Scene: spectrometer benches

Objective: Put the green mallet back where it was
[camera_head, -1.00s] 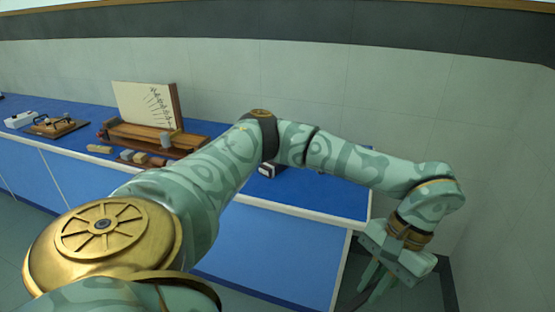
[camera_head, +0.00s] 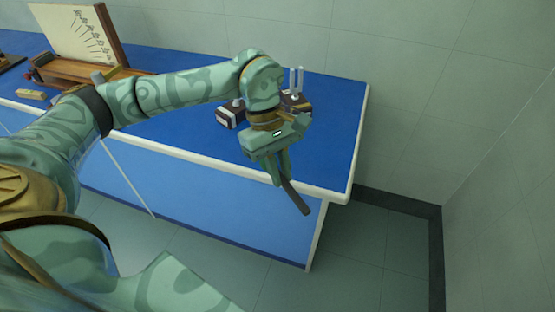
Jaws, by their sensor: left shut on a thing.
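My left gripper (camera_head: 277,172) hangs in front of the blue bench's front edge, near its right end, fingers pointing down. It is shut on a dark, stick-like thing (camera_head: 297,199), seemingly the mallet, which slants down to the right in the air. No green head can be made out; the fingers hide part of it. On the bench behind the wrist, a tuning fork (camera_head: 295,82) stands upright on a small dark box (camera_head: 297,101). A second dark box with a pale face (camera_head: 231,114) sits to its left. My right gripper is not in view.
The blue bench (camera_head: 335,135) has a white front edge and ends at the right, with open floor (camera_head: 375,255) beyond. A wooden stand with a pale chart board (camera_head: 75,30) is at the left. A small tan block (camera_head: 31,94) lies before it.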

